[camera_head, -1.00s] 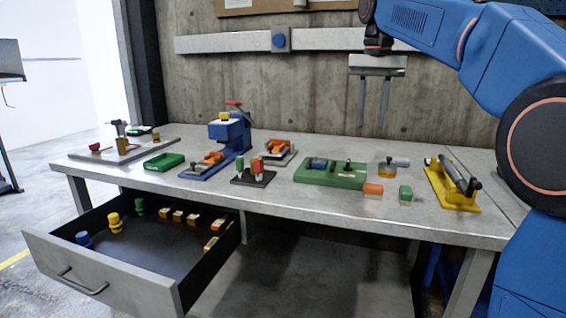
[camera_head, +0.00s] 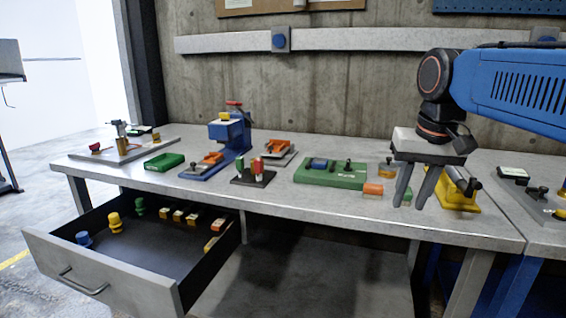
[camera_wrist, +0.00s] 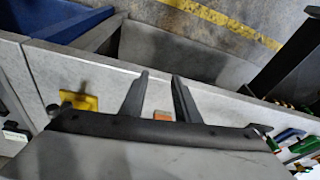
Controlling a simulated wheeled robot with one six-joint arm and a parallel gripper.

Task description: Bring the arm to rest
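My gripper (camera_head: 413,186) is at the right of the workbench in the head view, pointing down. In the wrist view the fingers (camera_wrist: 158,98) are also spread. A small orange block (camera_wrist: 162,115) shows beyond them, over the bench surface. My blue arm reaches in from the right edge of the head view.
An open drawer (camera_head: 108,268) juts out at the left. A concrete wall stands behind.

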